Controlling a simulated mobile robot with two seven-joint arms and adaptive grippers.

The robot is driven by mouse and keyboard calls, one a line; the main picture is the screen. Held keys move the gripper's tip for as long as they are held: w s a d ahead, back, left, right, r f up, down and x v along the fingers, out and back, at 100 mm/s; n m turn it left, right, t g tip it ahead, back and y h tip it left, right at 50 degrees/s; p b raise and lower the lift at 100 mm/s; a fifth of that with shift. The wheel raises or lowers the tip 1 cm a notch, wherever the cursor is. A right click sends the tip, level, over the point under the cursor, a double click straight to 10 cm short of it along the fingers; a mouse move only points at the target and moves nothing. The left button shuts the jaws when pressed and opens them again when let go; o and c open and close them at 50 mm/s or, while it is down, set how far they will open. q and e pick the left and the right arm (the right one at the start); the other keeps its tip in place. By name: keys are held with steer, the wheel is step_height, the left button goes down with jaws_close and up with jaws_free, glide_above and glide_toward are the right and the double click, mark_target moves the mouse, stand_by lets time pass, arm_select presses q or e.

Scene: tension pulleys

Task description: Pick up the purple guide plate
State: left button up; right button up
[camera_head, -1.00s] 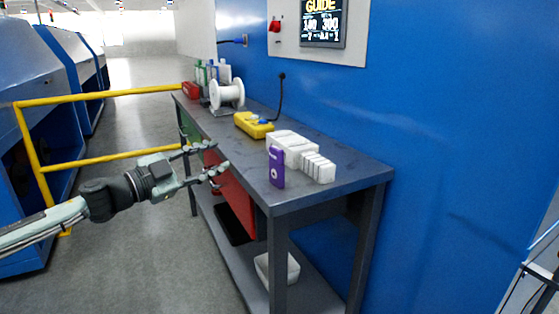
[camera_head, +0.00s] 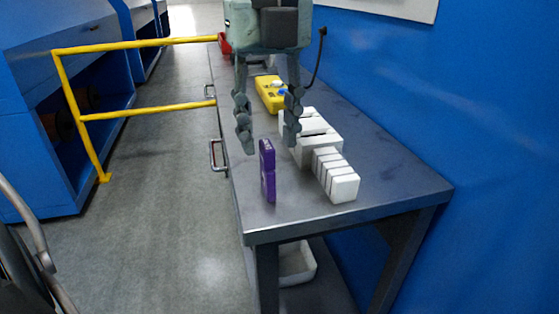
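The purple guide plate (camera_head: 267,172) stands upright on edge near the front left part of the grey workbench (camera_head: 390,178). My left gripper (camera_head: 268,140) hangs down from the top of the view with its two fingers spread wide. In the picture, one fingertip is left of the plate's top and the other right of it. No contact with the plate shows, and the exact height and depth between them are hard to tell. My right gripper is out of view.
White slotted blocks (camera_head: 335,175) stand just right of the plate. A yellow device (camera_head: 269,93) lies behind, partly covered by my gripper. A blue wall (camera_head: 470,110) bounds the bench on the right. A yellow railing (camera_head: 150,107) stands to the left. The bench's front right corner is clear.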

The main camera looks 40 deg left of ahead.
mark_target(269, 172)
arm_select(q)
steer(key=f, duration=0.5)
steer(key=shift+s+d+f+p, duration=0.1)
steer(key=shift+s+f+p, duration=0.2)
steer(key=shift+s+f, duration=0.05)
steer(key=shift+f, duration=0.4)
steer(key=shift+w, duration=0.1)
jaws_close()
